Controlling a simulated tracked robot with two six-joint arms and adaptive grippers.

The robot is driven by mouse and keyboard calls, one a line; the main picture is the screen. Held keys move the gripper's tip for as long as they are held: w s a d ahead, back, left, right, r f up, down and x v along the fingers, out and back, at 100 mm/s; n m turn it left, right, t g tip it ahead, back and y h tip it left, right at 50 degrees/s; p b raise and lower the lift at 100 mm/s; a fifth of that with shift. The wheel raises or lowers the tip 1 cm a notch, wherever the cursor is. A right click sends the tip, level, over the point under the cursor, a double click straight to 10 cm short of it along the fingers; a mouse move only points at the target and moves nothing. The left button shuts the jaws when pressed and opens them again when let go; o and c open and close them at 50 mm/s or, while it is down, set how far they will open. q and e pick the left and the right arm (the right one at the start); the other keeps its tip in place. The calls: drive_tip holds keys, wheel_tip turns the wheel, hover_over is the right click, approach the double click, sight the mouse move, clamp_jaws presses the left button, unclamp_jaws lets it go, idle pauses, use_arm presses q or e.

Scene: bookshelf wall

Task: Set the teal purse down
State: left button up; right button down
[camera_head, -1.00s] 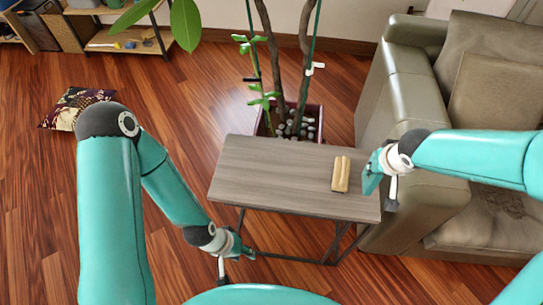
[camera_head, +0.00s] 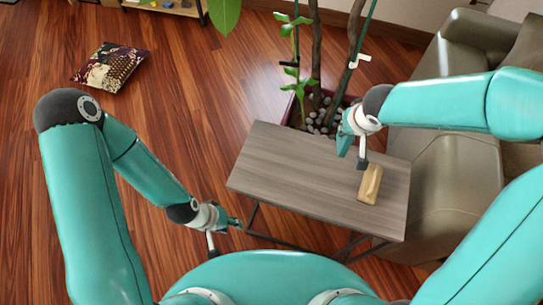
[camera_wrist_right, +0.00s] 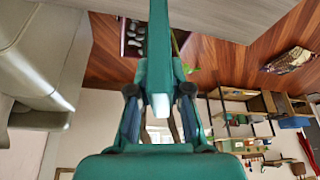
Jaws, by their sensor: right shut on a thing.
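My right gripper (camera_wrist_right: 158,105) is shut on a narrow teal thing, taken to be the teal purse (camera_wrist_right: 158,45), seen nearly edge-on between dark finger parts. In the head view my right gripper (camera_head: 346,138) is by the far right part of the grey-brown wooden table (camera_head: 290,175). There the purse cannot be told apart from the teal gripper. Whether anything touches the table is unclear. My left gripper (camera_head: 235,222) is low, beside the table's near left corner; its fingers are too small to read.
A tan block-like object (camera_head: 370,184) lies on the table's right part. The table's left and middle are bare. A potted plant (camera_head: 318,110) stands behind the table and a grey-green sofa (camera_head: 450,170) at its right. A patterned cushion (camera_head: 110,68) lies on the floor.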

drive_tip(key=shift+a, duration=0.15)
drive_tip(key=b, duration=0.1)
drive_tip(key=m+t+y+b, duration=0.2)
drive_tip(key=m+y+b, duration=0.6)
drive_tip(key=b, duration=0.8)
hover_over(276, 160)
wheel_tip(276, 160, down, 4)
wheel_tip(276, 160, down, 10)
drive_tip(key=b, duration=0.9)
drive_tip(key=shift+w+a+r, duration=0.1)
drive_tip(key=shift+r, duration=0.05)
drive_tip(key=c, duration=1.2)
unclamp_jaws()
drive_tip(key=shift+c, duration=0.2)
